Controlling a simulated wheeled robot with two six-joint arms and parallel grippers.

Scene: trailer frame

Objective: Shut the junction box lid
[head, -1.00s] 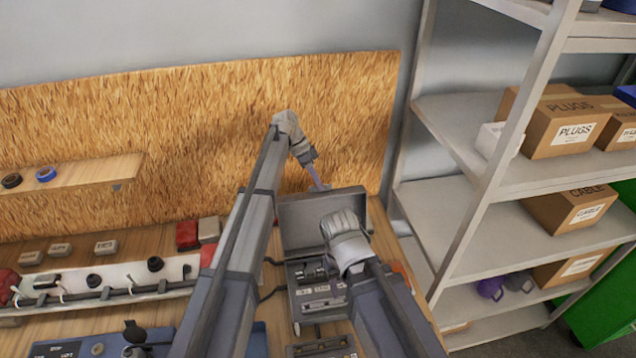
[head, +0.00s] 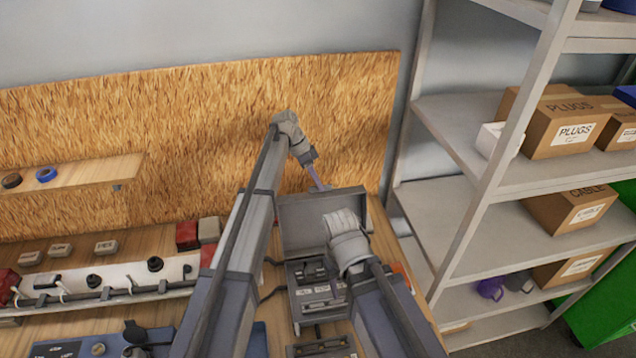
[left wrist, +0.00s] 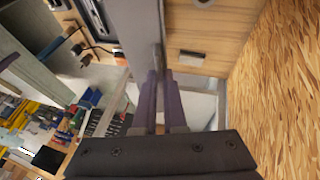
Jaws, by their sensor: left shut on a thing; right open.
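The grey junction box (head: 295,310) sits on the workbench with its inside showing, dark parts and pale labelled blocks. Its grey lid (head: 298,222) stands raised at the back of the box. My left gripper (head: 320,184) reaches over to the lid's top edge and is shut on it. In the left wrist view the purple-grey fingers (left wrist: 161,98) close on the thin grey lid panel (left wrist: 148,25). My right gripper (head: 338,262) is open above the right side of the box; its wrist and arm hide most of its fingers and part of the box.
A chipboard wall (head: 200,120) stands close behind the lid. A metal shelf unit (head: 470,200) with boxes stands at the right. A white wired rail (head: 120,280) and a blue case (head: 80,345) lie left of the box.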

